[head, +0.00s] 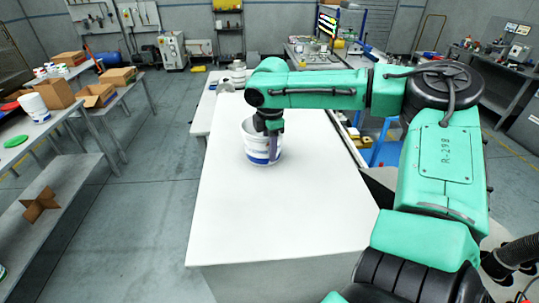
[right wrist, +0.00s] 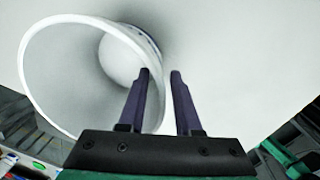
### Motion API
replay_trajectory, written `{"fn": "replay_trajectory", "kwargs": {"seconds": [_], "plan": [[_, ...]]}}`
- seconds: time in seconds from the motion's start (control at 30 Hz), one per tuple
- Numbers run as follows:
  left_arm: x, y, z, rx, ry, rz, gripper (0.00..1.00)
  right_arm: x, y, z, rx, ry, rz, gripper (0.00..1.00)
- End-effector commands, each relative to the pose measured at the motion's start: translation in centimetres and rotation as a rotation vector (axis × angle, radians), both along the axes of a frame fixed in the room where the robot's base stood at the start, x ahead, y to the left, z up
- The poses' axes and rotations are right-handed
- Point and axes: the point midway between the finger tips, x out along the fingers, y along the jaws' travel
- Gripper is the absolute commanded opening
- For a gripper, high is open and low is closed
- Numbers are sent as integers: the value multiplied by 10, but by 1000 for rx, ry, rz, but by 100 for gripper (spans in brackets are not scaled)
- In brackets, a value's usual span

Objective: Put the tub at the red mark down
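A white tub (head: 257,155) with a blue band appears to stand upright on the white table (head: 300,215). My right gripper (head: 270,130) points down at the tub's right side, with one purple finger in front of its outer wall. In the right wrist view I look into the open tub (right wrist: 75,65). The two fingers (right wrist: 162,78) are apart, with the tub's rim and wall passing between them and a visible gap beside the wall. I see no red mark on the table; the tub and arm hide part of it. My left gripper is out of view.
The white table is bare in front of the tub. More white containers (head: 238,72) stand at its far end. A side table at left holds another white tub (head: 34,107), a green lid (head: 15,141) and cardboard boxes (head: 97,95).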

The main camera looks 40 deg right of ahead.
Motion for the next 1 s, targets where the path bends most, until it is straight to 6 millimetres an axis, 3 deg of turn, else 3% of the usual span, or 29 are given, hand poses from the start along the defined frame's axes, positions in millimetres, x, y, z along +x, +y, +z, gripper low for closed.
{"fn": "replay_trajectory", "kwargs": {"seconds": [0.2, 0.4, 1.0], "plan": [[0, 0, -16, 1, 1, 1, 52, -4, 4, 58, -2, -6, 0, 33], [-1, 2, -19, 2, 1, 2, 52, -7, 6, 95, -1, -2, 1, 33], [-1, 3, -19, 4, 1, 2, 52, -9, 8, 98, 1, 3, 1, 33]]}}
